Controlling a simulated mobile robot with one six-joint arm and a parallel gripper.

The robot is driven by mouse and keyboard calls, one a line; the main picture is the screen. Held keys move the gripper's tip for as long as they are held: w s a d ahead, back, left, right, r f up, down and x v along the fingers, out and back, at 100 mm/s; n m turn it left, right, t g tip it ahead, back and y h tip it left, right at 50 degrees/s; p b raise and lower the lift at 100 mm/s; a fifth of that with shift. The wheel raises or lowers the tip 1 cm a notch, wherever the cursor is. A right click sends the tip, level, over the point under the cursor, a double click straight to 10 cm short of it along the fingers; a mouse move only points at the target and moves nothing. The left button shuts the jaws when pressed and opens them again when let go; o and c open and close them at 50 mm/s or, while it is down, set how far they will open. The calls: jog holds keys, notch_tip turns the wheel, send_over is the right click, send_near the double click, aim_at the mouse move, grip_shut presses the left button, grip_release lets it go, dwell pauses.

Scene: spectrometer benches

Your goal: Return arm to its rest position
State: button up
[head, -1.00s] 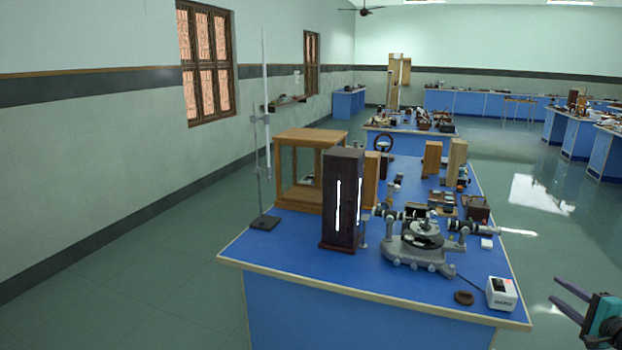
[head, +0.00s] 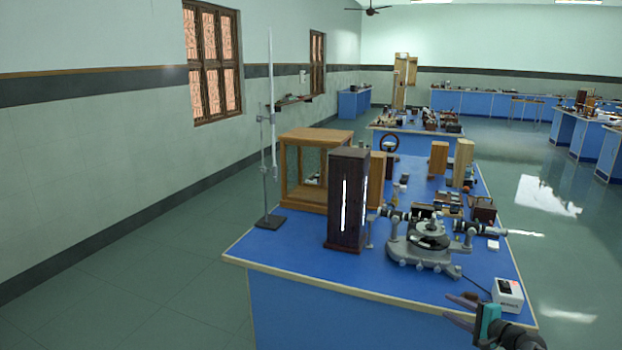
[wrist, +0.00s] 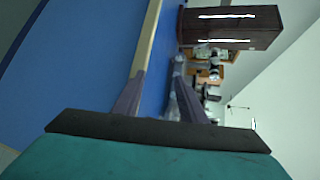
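My gripper (head: 452,309) is at the lower right of the head view, near the front right corner of the blue bench (head: 330,270). Its two dark purple fingers point left and are apart, with a teal body behind them. In the wrist view the fingers (wrist: 159,82) also stand apart, with nothing held between them. The bench's pale edge (wrist: 145,40) and blue front show past the fingertips. Most of my arm is out of view.
A white box (head: 508,294) stands at the bench corner close to my gripper. Behind it are a grey spectrometer (head: 425,248), a dark lamp housing (head: 346,205), a wooden frame (head: 290,185) and a metal stand (head: 268,222). Floor left of the bench is clear.

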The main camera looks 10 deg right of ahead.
jog(key=w+a+f+n+g+y, duration=0.1)
jog(key=a+f, duration=0.3)
jog(key=a, duration=0.2)
jog(key=a+f+n+g+y, duration=0.1)
jog(key=a+f, duration=0.3)
jog(key=a, duration=0.2)
jog(key=s+a+f+n+g+y, duration=0.1)
jog(key=s+a+f+n+g, duration=0.15)
jog(key=s+a+f, duration=0.4)
jog(key=s+a+f+n+g, duration=0.1)
jog(key=s+a+f+g, duration=0.25)
jog(key=a+f, duration=0.6)
jog(key=s+a+f+n+g+y, duration=0.1)
jog(key=s+a+f+n+g, duration=0.2)
jog(key=a, duration=0.8)
jog(key=s+a+f+n+g+h, duration=0.25)
jog(key=s+f, duration=0.25)
jog(key=s, duration=0.4)
jog(key=s+a+f+n+g+h, duration=0.1)
jog(key=s+a+f+g, duration=0.3)
jog(key=s, duration=0.5)
jog(key=s+d+f+n+g+h, duration=0.2)
jog(key=s+d+n+h, duration=0.2)
jog(key=s+d, duration=0.5)
jog(key=shift+s+d+f+n+h, duration=0.15)
jog(key=shift+s+d+n+h, duration=0.15)
jog(key=shift+s+h, duration=0.5)
jog(key=shift+s, duration=0.15)
